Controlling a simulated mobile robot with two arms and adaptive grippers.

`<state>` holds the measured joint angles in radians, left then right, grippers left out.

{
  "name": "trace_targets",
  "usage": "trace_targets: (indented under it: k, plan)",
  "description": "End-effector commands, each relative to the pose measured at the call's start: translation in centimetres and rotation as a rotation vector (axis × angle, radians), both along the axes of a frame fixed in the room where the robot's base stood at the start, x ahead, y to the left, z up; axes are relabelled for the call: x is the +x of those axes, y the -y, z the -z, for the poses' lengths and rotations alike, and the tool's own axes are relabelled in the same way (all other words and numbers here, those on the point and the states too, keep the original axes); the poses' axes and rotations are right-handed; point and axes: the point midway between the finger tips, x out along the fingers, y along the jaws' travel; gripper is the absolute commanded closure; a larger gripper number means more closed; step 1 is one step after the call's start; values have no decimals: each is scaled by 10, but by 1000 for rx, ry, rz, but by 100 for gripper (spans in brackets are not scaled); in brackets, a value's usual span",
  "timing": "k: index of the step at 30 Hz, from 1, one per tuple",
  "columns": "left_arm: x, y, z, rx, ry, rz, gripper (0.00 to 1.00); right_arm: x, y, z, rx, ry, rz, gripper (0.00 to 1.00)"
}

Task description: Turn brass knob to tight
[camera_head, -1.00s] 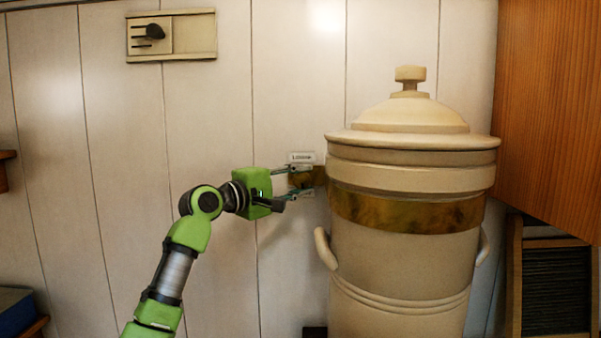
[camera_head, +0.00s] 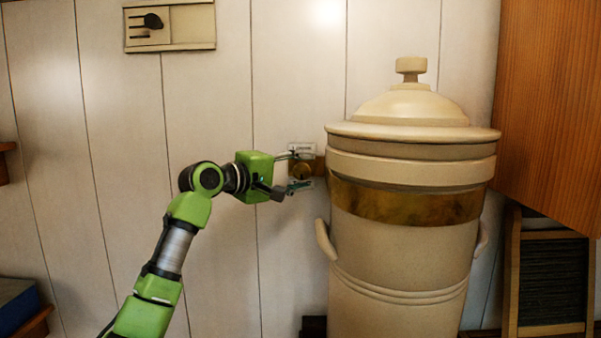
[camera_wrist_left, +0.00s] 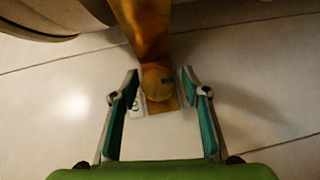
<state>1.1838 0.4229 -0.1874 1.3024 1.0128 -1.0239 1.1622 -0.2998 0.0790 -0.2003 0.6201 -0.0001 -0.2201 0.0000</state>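The brass knob (camera_head: 302,170) sits at the end of a brass strap that comes off the big cream crock (camera_head: 400,270). A small white label (camera_head: 301,149) is on the wall just above the knob. My left gripper (camera_head: 297,171) is open, with one finger above and one below the knob. In the left wrist view gaps show between the knob and both fingers (camera_wrist_left: 158,88). The label is partly hidden there. My right gripper is not in view.
The crock's lidded body and side handle (camera_head: 325,241) stand close to the right of the knob. A wooden cabinet (camera_head: 550,110) hangs at the right. A switch plate (camera_head: 190,27) is high on the left wall.

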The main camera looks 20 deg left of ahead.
Motion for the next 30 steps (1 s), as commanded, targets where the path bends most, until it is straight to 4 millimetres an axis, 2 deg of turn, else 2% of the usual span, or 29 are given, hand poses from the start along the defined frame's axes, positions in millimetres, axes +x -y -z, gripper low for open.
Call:
trace_targets:
  k: [9,13,17,24,30]
  plan:
    - [-1,0,-1,-2,2,-1,55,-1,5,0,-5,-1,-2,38]
    - [-7,-5,-2,-3,3,-1,55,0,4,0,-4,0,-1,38]
    - [-26,-15,-4,-1,3,-2,55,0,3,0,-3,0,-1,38]
    - [-71,-40,-8,1,3,-3,55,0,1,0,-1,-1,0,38]
    - [-96,-54,-10,0,0,-2,55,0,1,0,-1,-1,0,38]
